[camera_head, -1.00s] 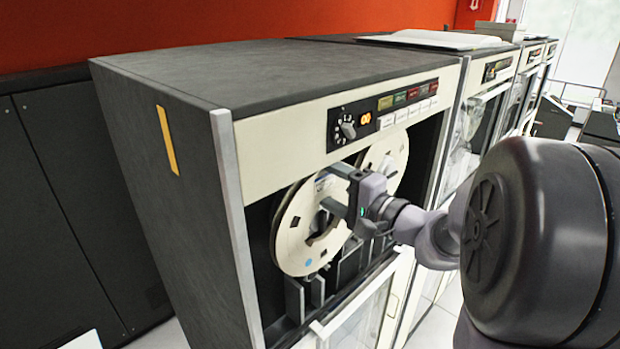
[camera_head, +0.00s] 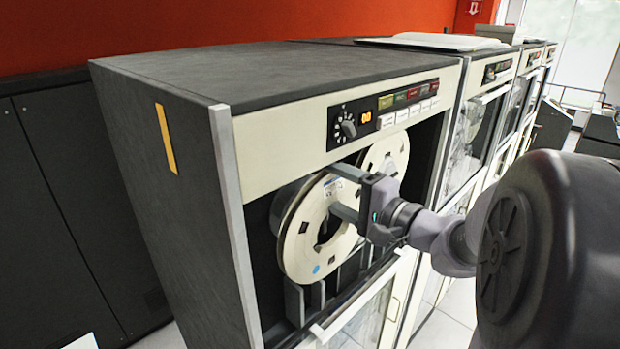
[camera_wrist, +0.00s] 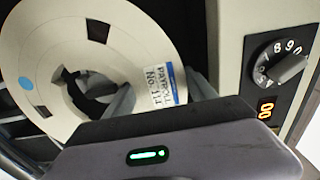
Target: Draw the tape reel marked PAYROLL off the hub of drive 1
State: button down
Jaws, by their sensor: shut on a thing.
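The tape reel (camera_head: 298,247) is cream-coloured with dark windows and a blue dot, in the left of the open bay of the nearest drive (camera_head: 290,140). In the wrist view the reel (camera_wrist: 60,45) carries a label (camera_wrist: 166,86) whose lettering looks like PAYROLL. My gripper (camera_head: 342,192) is shut on the reel, one finger at its upper rim and the other near its centre opening. The reel stands out toward me from the bay's back. The hub is mostly hidden; a dark part shows through the reel's opening in the wrist view.
A second cream reel (camera_head: 388,160) sits to the right in the same bay. A control panel with a dial (camera_head: 348,128) is above, and a glass door (camera_head: 365,325) is below. More drives stand in a row to the right.

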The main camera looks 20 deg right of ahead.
jog(key=shift+b+v, duration=0.5)
jog(key=shift+v, duration=0.45)
jog(key=b+v, duration=0.6)
jog(key=v, duration=0.5)
jog(key=shift+r, duration=0.15)
jog(key=shift+s, duration=0.1)
